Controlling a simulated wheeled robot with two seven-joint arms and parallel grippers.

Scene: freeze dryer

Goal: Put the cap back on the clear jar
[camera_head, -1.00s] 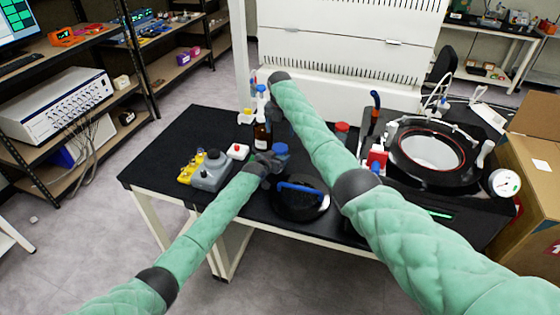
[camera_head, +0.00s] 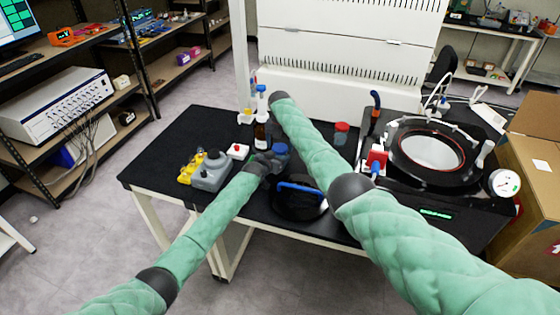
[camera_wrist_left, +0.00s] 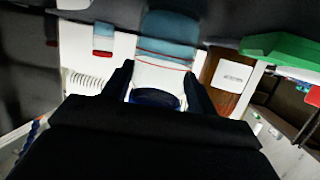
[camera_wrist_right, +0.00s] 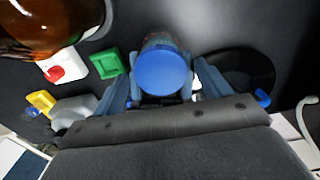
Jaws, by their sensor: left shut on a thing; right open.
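The clear jar with its blue cap (camera_head: 281,149) is at the left gripper (camera_head: 266,162), over the table's middle. My left gripper is shut on the jar. In the left wrist view, which looks upside down, the see-through jar body (camera_wrist_left: 165,50) is between the fingers, with the dark blue cap (camera_wrist_left: 155,98) at its end. In the right wrist view the round blue cap (camera_wrist_right: 163,72) is seen from above, between the spread fingers of my open right gripper (camera_wrist_right: 166,84). I cannot tell how tightly the cap sits.
A brown bottle (camera_head: 260,132) stands just behind the jar. A red-capped jar (camera_head: 341,132) stands to the right. A black lid with a blue handle (camera_head: 299,187) lies in front. A grey device (camera_head: 210,172) is at left; the freeze dryer chamber (camera_head: 431,153) is at right.

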